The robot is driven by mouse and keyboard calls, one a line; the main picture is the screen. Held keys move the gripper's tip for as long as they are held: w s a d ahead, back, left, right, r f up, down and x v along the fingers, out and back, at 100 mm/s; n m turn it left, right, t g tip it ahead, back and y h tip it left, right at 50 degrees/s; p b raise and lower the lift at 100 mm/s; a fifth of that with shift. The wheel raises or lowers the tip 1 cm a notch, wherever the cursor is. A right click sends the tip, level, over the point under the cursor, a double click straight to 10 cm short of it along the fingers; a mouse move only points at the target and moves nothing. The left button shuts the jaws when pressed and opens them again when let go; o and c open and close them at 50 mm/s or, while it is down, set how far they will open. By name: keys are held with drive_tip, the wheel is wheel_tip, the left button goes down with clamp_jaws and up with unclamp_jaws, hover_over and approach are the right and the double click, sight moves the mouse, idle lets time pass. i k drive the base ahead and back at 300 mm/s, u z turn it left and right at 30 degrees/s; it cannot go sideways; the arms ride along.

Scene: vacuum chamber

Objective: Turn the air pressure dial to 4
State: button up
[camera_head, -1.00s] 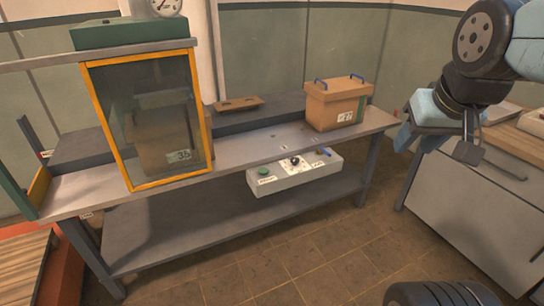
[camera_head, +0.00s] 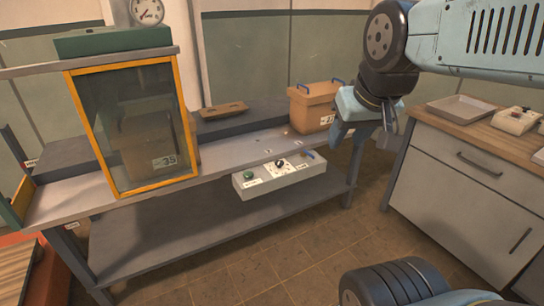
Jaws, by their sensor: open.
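A pale control box (camera_head: 262,184) hangs at the front edge of the workbench. On it are a green button (camera_head: 248,176) at the left, a black dial on a white face (camera_head: 280,164) in the middle and a small blue lever (camera_head: 309,154) at the right. The numbers on the dial are too small to read. A round pressure gauge (camera_head: 147,11) stands at the top left, cut off by the frame edge. My gripper (camera_head: 386,138) hangs to the right of the box and above it, apart from it. It is open, with nothing seen between the fingers.
The workbench (camera_head: 235,152) holds a glass chamber with a yellow frame (camera_head: 130,190), a brown lid (camera_head: 223,110) and an orange box with blue handles (camera_head: 310,113). A cabinet (camera_head: 455,190) with a metal tray (camera_head: 460,108) stands at the right. The floor before the bench is clear.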

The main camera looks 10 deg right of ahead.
sight(279, 163)
drive_tip(key=u, duration=0.05)
drive_tip(key=i, duration=1)
drive_tip(key=z, duration=0.1)
